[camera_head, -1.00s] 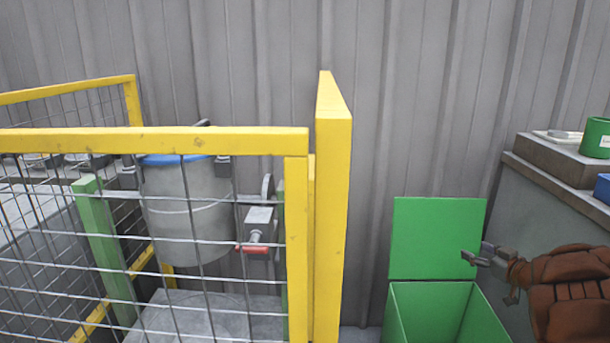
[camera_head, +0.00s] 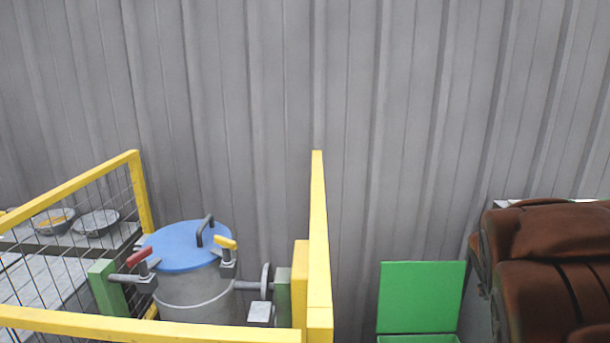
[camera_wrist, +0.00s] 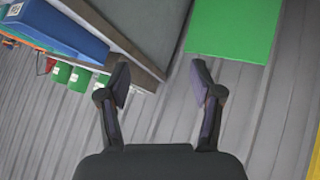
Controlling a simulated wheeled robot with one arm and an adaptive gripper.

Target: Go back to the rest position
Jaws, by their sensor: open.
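My gripper (camera_wrist: 160,85) is open and empty in the wrist view, its two fingers spread apart with the grey ribbed wall behind them. In the head view the gripper is out of sight; only my brown-covered arm shows at the right edge. A green bin with a raised lid (camera_head: 421,297) stands left of my arm in the head view. Its green panel also shows at the top of the wrist view (camera_wrist: 232,28), beyond the right finger and apart from it.
A yellow-framed mesh cage (camera_head: 70,187) surrounds a grey drum with a blue lid (camera_head: 185,247) at the left. Metal bowls (camera_head: 96,222) stand on a surface behind it. In the wrist view, a blue bin (camera_wrist: 62,30) and green containers (camera_wrist: 61,72) are at upper left.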

